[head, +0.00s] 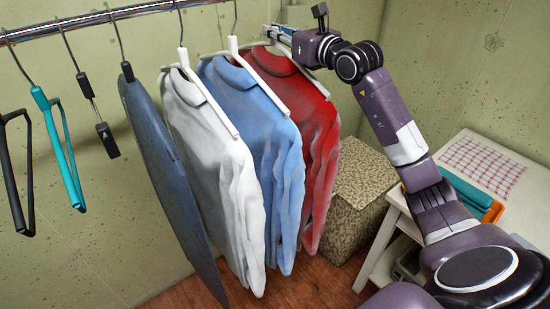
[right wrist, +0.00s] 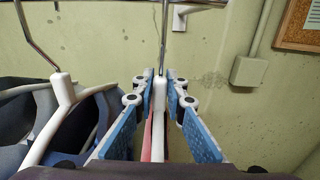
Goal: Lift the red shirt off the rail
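The red shirt (head: 300,100) hangs on a white hanger at the right end of the row on the metal rail (head: 85,22). My right gripper (head: 279,33) is at the top of this hanger, just under the rail. In the right wrist view, the blue-padded fingers of my right gripper (right wrist: 161,76) stand on either side of the white hanger neck (right wrist: 160,95), with narrow gaps showing. They look open around it. Only a thin strip of the red shirt (right wrist: 147,148) shows below. My left gripper is not in view.
A blue shirt (head: 255,115) on a white hanger hangs close left of the red one, then a white shirt (head: 205,130) and a dark blue garment (head: 165,170). Empty hangers hang farther left. A patterned box (head: 355,190) and white table (head: 520,195) stand at right.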

